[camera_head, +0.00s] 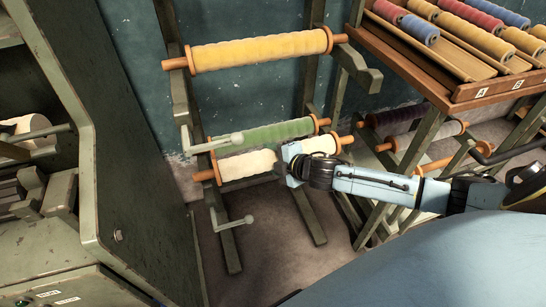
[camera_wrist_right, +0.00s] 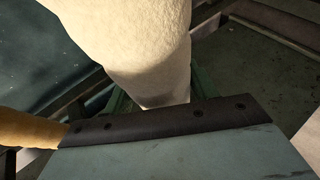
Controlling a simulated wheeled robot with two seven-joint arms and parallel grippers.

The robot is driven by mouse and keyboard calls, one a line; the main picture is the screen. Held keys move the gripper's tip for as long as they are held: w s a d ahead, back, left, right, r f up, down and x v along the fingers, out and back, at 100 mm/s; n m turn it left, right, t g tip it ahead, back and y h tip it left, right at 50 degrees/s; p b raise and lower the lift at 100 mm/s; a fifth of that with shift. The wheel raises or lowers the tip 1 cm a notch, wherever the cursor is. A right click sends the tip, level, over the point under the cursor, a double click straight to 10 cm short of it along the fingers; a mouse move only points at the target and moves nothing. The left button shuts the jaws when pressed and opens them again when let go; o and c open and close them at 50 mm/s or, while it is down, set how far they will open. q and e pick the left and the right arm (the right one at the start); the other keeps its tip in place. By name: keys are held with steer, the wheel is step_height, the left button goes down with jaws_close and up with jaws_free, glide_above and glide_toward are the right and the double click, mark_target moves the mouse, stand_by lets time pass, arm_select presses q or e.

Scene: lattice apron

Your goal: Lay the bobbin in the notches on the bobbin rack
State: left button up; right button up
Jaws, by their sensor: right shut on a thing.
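The cream bobbin (camera_head: 248,165) has orange core ends and lies roughly level across the front of the bobbin rack (camera_head: 181,103). My right gripper (camera_head: 291,163) is shut on it, right of its middle. In the right wrist view the bobbin (camera_wrist_right: 135,45) fills the upper middle, beyond the dark finger edge (camera_wrist_right: 150,122). The rack is a grey-green frame with arms that stick out. A yellow bobbin (camera_head: 260,50) lies across its top arms. A green bobbin (camera_head: 265,134) lies just above and behind the cream one. I cannot tell whether the cream bobbin touches any notch. My left gripper is not in view.
A wooden tray of coloured spools (camera_head: 468,95) stands at the upper right, with more bobbins (camera_head: 428,135) on a stand below. A lower rack arm (camera_head: 232,223) sticks out under the cream bobbin. A grey-green machine (camera_head: 110,150) borders the left. The floor (camera_head: 275,245) between is bare.

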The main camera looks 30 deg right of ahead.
stand_by(0.7)
steer(key=shift+f+b, duration=0.8)
steer(key=shift+f, duration=0.3)
steer(key=shift+f, duration=0.2)
steer(key=shift+f, duration=0.1)
steer(key=shift+f, duration=0.3)
steer(key=shift+f, duration=0.15)
stand_by(0.6)
steer(key=o, duration=1.3)
steer(key=shift+o, duration=0.4)
steer(key=shift+s+f, duration=0.1)
steer(key=shift+f, duration=0.05)
